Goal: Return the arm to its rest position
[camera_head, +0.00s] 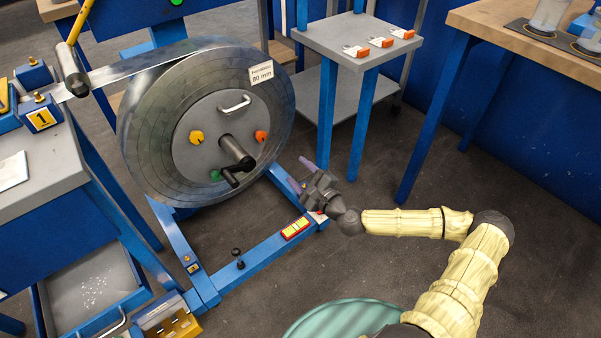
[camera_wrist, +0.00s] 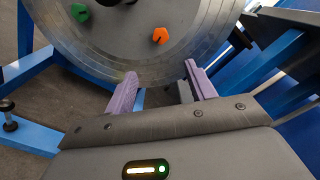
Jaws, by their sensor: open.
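My gripper (camera_head: 302,175) is in front of the lower right of the large metal strip reel, above the blue stand's base. Its two purple fingers stand apart in the wrist view (camera_wrist: 157,90), with nothing between them. The arm, in a pale yellow cover, reaches in from the lower right of the head view and is bent at the elbow. The reel (camera_head: 145,140) has a grey hub with a crank, a white handle, and yellow, orange and green knobs. The reel's rim and its orange knob (camera_wrist: 160,36) show just beyond the fingers in the wrist view.
The blue stand's base beam (camera_head: 265,248) runs below the gripper. A grey side table (camera_head: 340,38) with several orange-and-white pieces stands behind it. A wooden-topped bench (camera_head: 500,25) is at upper right. A grey workbench (camera_head: 50,170) is at left. Dark floor (camera_head: 540,220) is open at right.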

